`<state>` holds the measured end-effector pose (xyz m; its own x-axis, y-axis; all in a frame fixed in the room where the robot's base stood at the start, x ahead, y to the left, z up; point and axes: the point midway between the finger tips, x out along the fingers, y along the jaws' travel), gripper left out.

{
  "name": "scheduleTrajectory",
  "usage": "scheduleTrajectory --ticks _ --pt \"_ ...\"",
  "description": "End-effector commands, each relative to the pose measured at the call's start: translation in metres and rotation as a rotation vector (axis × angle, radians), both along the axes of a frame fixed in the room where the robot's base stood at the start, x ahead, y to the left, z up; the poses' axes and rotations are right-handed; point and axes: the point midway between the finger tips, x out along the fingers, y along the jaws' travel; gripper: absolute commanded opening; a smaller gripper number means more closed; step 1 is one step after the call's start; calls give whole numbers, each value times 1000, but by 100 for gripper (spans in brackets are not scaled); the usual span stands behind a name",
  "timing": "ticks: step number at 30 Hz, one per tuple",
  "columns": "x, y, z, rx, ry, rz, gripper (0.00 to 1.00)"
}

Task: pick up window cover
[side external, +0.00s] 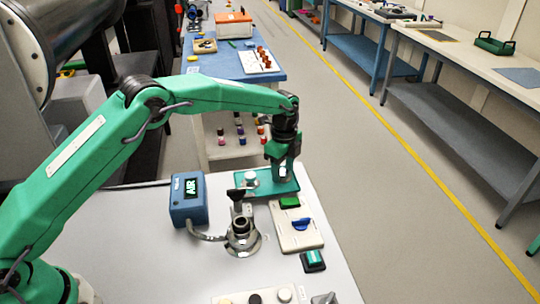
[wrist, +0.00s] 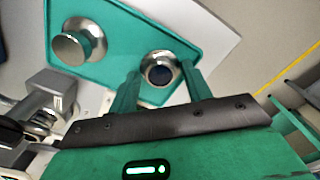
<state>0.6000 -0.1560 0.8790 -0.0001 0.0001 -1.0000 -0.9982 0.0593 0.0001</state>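Two round silver pieces with flanges and raised middles are on the green tray (side external: 283,188), whose floor also shows in the wrist view (wrist: 118,28). One has a pale knob-like top (wrist: 72,48) and shows left of my gripper in the side view (side external: 250,179). The other has a dark round centre (wrist: 161,72) and lies in line with the gap between my fingers. I cannot tell for sure which one is the window cover. My gripper (side external: 286,170) points down over the tray's right part, fingers apart (wrist: 160,82). Contact with the dark-centred piece is not clear.
A pale board (side external: 295,238) with a blue piece and a green piece sits in front. The bench's front-left area is clear.

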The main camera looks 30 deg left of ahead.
Motion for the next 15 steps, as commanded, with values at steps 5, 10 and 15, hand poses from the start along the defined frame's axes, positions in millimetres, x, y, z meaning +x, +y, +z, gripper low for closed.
scheduleTrajectory --ticks 5,10,15 --pt "0 0 0 0 -1 0 22" --pt "0 0 0 0 -1 0 22" --pt "0 0 4 0 -1 0 22"
